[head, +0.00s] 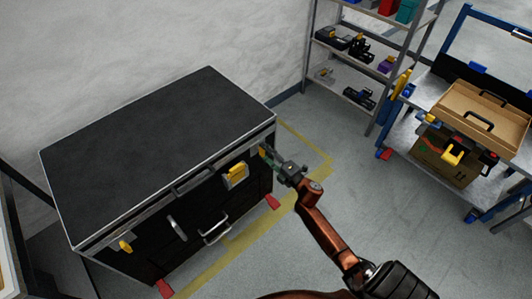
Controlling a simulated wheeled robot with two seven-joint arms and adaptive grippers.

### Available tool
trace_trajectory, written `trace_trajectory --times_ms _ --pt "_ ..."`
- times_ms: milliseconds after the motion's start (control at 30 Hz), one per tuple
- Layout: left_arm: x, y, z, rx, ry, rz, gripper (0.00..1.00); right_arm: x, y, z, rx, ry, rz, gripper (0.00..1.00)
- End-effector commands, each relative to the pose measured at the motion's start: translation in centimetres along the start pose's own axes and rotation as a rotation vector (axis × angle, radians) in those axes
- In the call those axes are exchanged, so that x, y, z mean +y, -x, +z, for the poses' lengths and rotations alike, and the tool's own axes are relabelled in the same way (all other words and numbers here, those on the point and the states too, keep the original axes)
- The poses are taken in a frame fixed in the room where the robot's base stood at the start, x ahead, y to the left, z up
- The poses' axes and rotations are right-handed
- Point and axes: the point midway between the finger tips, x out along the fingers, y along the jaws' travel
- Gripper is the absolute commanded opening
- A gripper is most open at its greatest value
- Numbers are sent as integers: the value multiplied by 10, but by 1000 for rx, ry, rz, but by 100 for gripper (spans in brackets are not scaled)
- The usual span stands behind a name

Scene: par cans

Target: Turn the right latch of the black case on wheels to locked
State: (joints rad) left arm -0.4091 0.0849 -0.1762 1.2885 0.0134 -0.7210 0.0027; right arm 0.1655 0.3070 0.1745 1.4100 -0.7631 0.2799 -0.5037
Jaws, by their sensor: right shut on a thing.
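The black case (160,140) stands on the floor against the wall, its lid down and its front facing me. A yellow latch (125,246) shows at the left end of its front. The right latch (262,151), a small yellowish piece, is at the right end, just under the lid edge. My right gripper (268,154) reaches it from the right and is shut on it. The fingers partly hide the latch, so its exact angle is unclear. My left gripper is out of view.
A yellow piece (236,174) sits on the case front left of my right gripper. Handles (216,231) project from the front. A grey shelf rack (345,90) and a blue cart (400,110) with a tan box (480,112) stand right. Floor between is clear.

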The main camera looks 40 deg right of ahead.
Motion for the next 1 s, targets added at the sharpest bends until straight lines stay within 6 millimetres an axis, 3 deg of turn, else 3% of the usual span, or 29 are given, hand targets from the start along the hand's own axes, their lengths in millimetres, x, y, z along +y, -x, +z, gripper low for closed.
trace_trajectory --times_ms 167,200,433,767,1000 --pt "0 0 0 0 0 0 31 -1 1 2 -4 -4 -2 22" --pt "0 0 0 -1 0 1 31 -1 1 2 -4 -4 -2 48" --pt "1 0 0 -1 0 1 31 -1 0 0 -1 -2 -1 64" --pt "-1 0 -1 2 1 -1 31 -1 3 0 0 0 -1 64" --pt "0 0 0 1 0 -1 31 -2 41 0 -1 -1 -3 64"
